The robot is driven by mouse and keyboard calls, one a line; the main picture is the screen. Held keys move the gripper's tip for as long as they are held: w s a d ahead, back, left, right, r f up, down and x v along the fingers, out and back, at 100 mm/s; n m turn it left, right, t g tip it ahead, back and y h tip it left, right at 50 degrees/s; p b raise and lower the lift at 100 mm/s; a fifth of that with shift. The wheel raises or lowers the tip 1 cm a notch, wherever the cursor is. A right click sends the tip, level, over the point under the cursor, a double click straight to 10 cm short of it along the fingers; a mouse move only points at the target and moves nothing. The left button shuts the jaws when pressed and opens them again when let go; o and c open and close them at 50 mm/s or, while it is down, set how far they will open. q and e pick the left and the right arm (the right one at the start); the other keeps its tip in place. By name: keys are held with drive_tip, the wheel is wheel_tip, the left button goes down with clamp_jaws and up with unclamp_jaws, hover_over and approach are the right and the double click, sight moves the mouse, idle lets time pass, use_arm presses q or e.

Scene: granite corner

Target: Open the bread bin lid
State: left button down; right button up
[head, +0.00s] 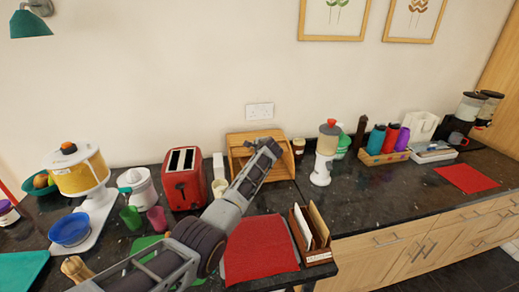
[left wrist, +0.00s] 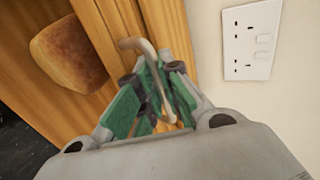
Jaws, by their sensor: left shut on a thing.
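The wooden bread bin (head: 239,152) stands on the dark counter against the wall. My left gripper (head: 270,146) is at its upper part, its arm crossing in front and hiding much of the bin. In the left wrist view my left gripper (left wrist: 152,78) is shut on the curved metal handle (left wrist: 143,46) of the lid (left wrist: 167,28), with green finger pads around the bar. A brown loaf (left wrist: 72,55) shows inside the bin beside the lid edge, so the lid is at least partly open. How far it is open I cannot tell. My right gripper is not in view.
A red toaster (head: 184,180) stands left of the bin. A white dispenser with a red cap (head: 325,152) stands right of it. A red mat (head: 258,250) and a letter holder (head: 316,236) lie in front. A wall socket (left wrist: 250,40) is close by my gripper.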

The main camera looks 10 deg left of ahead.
use_arm(q)
drive_tip(key=shift+w+a+r, duration=0.2)
drive_tip(key=shift+w+r, duration=0.05)
drive_tip(key=shift+w, duration=0.35)
drive_tip(key=c, duration=1.6)
unclamp_jaws()
drive_tip(key=shift+o, duration=0.2)
drive_tip(key=shift+f, duration=0.1)
drive_tip(key=shift+s, duration=0.1)
drive_tip(key=shift+s, duration=0.1)
